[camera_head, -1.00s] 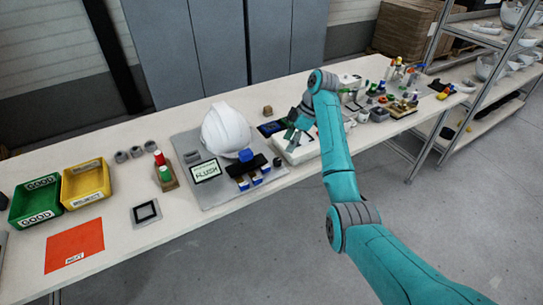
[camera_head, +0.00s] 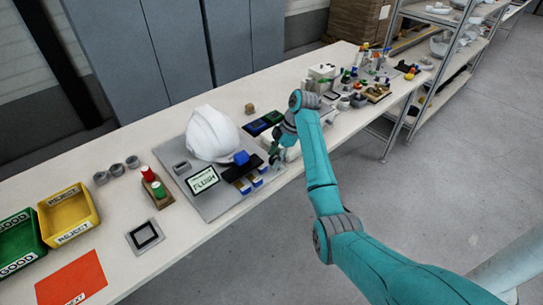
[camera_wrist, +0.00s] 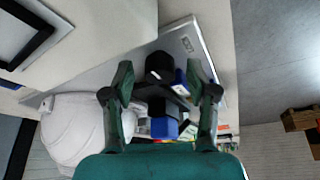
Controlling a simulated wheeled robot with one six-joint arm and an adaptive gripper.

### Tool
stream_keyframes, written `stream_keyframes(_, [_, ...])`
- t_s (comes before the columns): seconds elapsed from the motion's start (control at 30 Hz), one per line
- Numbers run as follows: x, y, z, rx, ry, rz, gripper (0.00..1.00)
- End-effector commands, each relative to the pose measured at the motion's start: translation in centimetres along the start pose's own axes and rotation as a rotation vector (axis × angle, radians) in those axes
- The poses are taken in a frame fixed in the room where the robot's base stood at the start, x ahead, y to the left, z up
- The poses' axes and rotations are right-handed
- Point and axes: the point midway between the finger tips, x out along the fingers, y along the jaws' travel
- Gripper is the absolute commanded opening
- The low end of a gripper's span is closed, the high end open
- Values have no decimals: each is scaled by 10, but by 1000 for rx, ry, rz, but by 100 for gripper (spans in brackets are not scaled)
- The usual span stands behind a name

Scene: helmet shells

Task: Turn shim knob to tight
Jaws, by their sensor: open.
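A black round knob (camera_wrist: 158,66), which looks like the shim knob, sits near the plate's edge in the wrist view, between my fingertips as seen from above. I cannot tell whether they touch it; its marking is unreadable. My gripper (camera_head: 274,156) is open at the right end of the grey fixture plate (camera_head: 212,207) and hides the knob in the head view. The white helmet shell (camera_head: 212,135) stands on the plate; it also shows at lower left in the wrist view (camera_wrist: 75,130). A display (camera_head: 202,180) reads FLUSH. A blue block (camera_head: 241,158) is beside the shell.
A black bar (camera_head: 240,168) with blue-ended pieces lies along the plate's front. Dark trays (camera_head: 258,126) lie behind my gripper. The right side is crowded with small parts.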

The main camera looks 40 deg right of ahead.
Motion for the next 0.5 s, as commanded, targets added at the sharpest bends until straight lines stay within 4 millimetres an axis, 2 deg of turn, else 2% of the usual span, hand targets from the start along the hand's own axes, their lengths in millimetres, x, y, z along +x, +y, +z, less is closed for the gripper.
stream_keyframes(0.13, [0,0,0,0,0,0,58])
stream_keyframes(0.37, [0,0,0,0,0,0,0])
stream_keyframes(0.5, [0,0,0,1,0,0,0])
